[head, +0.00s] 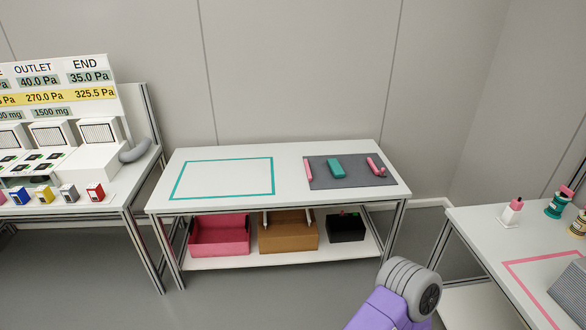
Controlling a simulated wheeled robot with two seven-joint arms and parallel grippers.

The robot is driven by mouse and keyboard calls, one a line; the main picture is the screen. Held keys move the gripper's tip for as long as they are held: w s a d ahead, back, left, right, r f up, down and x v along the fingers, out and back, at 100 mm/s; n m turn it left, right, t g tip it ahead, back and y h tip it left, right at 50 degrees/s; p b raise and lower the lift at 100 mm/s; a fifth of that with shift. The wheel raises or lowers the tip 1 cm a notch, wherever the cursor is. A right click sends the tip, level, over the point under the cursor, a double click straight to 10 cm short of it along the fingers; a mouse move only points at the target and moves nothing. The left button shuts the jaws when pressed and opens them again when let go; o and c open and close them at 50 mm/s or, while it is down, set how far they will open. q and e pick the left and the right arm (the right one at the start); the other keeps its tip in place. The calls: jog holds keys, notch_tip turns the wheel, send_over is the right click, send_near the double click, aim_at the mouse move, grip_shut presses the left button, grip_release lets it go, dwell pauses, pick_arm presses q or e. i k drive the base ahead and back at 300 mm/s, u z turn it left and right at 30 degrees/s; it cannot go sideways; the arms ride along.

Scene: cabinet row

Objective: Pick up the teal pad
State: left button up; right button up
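The teal pad (336,168) is a small teal block. It lies flat on a dark grey mat (347,183) on the right half of the white table (290,193). A pink stick-like item (308,168) lies to its left on the mat, and another pink item (375,166) lies to its right. All of them are apart from the pad. Neither of my grippers shows in the head view. Only a purple and grey part of my arm shows at the bottom right, well short of the table.
A teal rectangle outline (180,181) marks the empty left half of the table. A pink bin (218,240), brown box (287,237) and black box (346,231) sit on the lower shelf. Side tables stand left (128,190) and right (480,232), carrying equipment and bottles.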

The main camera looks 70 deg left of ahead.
aim_at(337, 170)
jog(key=u, duration=2.6)
jog(key=k, duration=1.3)
jog(key=u, duration=0.7)
jog(key=i, duration=1.6)
jog(key=z, duration=0.4)
jog(key=i, duration=2)
jog(key=z, duration=1.9)
jog(key=i, duration=1)
jog(key=z, duration=1.05)
